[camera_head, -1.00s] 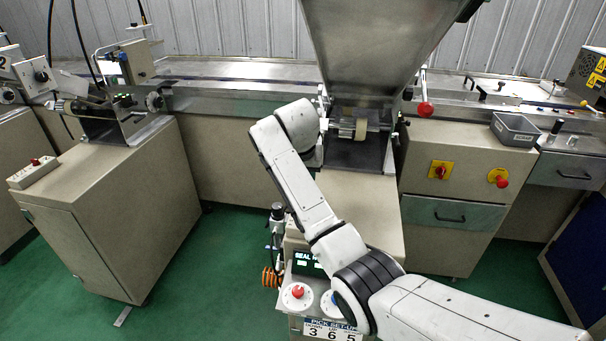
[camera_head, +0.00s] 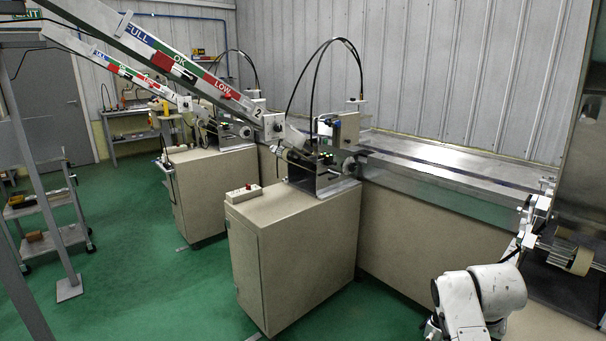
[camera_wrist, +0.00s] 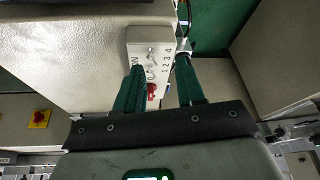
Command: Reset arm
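My arm (camera_head: 480,300) shows in the head view at the lower right, below the machine bed. My gripper is out of that view. In the wrist view my gripper (camera_wrist: 160,66) has two green fingers spread apart, with nothing held between them.
A beige cabinet (camera_head: 290,260) with a white switch strip (camera_head: 243,193) stands mid-view. A roller unit (camera_head: 570,258) is beside my arm. Sloped feed chutes (camera_head: 175,65) rise at upper left. A cart (camera_head: 50,240) stands far left. Green floor (camera_head: 150,290) is clear between cart and cabinets.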

